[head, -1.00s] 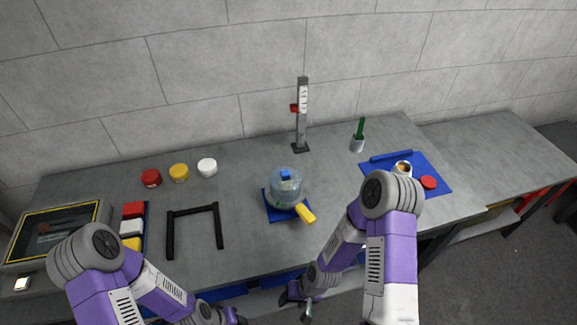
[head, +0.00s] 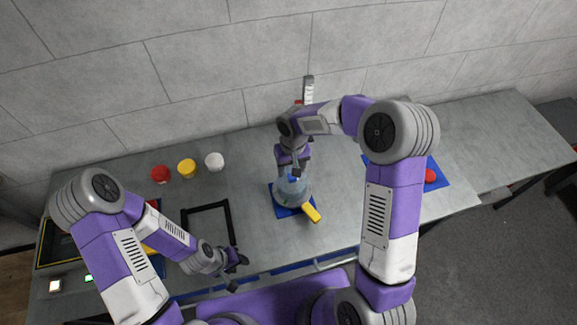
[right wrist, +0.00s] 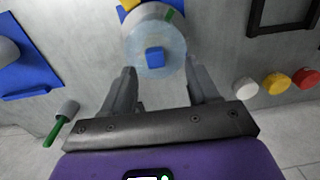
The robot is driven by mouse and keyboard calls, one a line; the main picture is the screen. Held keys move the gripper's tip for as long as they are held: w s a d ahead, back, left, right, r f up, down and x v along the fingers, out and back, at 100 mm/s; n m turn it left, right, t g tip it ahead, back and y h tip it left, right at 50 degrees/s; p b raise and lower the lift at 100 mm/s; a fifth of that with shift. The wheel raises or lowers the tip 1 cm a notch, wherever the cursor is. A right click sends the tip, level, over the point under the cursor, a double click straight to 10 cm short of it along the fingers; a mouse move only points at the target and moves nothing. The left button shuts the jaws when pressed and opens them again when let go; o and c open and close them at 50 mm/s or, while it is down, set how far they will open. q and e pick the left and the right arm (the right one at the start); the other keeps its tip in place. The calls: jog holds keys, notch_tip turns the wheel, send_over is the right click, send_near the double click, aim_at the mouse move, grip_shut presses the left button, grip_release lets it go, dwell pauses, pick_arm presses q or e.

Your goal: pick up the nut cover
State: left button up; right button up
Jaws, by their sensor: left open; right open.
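A clear round cover (head: 292,190) with a blue knob on top sits on a blue mat with a yellow handle at its side; I take it as the nut cover. In the right wrist view the clear cover (right wrist: 143,32) and its blue knob (right wrist: 155,58) lie ahead between the fingers. My right gripper (head: 295,173) is open above the cover, its fingers on either side of the knob; contact cannot be told. It also shows in the right wrist view (right wrist: 160,75). My left gripper (head: 238,270) is open and empty near the front table edge.
Red (head: 160,174), yellow (head: 187,168) and white (head: 214,161) caps stand at the back left. A black frame (head: 229,222) lies left of the cover. A grey post (head: 308,88) stands behind my right arm. A cup with a green stick (right wrist: 62,118) is nearby.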

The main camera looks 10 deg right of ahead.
aim_at(292, 182)
jog(key=shift+w+d, duration=0.25)
jog(key=shift+w, duration=0.6)
notch_tip(292, 182, down, 6)
jog(key=shift+s+d+f+p, duration=0.1)
jog(key=shift+f+p, duration=0.15)
jog(key=shift+p, duration=0.25)
jog(key=shift+s, duration=0.1)
grip_shut()
